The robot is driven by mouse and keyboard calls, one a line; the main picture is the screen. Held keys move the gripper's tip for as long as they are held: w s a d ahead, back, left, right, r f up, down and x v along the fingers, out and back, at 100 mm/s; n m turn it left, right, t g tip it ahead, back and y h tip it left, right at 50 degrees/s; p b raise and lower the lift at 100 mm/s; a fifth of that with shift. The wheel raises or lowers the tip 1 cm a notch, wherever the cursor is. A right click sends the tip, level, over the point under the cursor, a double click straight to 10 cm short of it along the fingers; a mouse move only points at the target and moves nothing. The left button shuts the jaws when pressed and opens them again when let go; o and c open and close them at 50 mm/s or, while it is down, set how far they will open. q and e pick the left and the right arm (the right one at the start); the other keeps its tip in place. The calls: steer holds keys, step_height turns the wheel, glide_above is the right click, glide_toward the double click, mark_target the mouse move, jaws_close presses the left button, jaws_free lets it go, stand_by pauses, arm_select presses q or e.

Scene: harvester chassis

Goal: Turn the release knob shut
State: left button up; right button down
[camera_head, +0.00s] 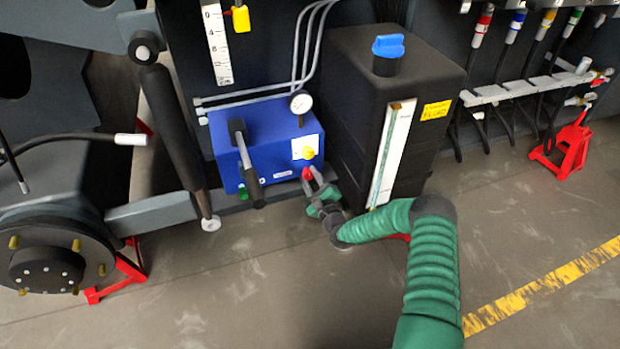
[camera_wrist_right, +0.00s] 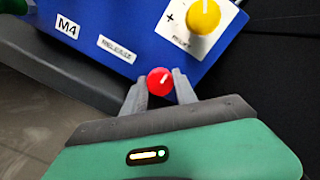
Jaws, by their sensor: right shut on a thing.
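The release knob (camera_head: 307,173) is small, round and red, low on the front right of the blue pump unit (camera_head: 265,140). In the right wrist view the red knob (camera_wrist_right: 160,81) shows a white pointer line tilted up and to the right. A "RELEASE" label (camera_wrist_right: 118,48) is on the blue face near it. My right gripper (camera_head: 316,182) is at the knob; in the right wrist view its two grey fingers (camera_wrist_right: 158,88) are on either side of the knob, shut on it. My left gripper is not in view.
A yellow knob (camera_wrist_right: 203,16) sits above the red one. A black tank (camera_head: 375,110) with a blue cap stands close on the right. Open floor lies in front.

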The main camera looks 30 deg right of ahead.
steer(key=c, duration=1.1)
jaws_free()
steer(key=shift+s+f, duration=0.15)
steer(key=shift+f, duration=0.3)
steer(key=shift+o, duration=0.7)
steer(key=shift+d+r, duration=0.1)
steer(key=shift+r, duration=0.05)
steer(key=shift+r, duration=0.1)
steer(key=shift+s+p, duration=0.3)
steer(key=s+a+p, duration=0.3)
steer(key=s+p, duration=0.1)
steer(key=s, duration=1.1)
steer(key=shift+s+a+p, duration=0.15)
steer(key=shift+s+p, duration=0.25)
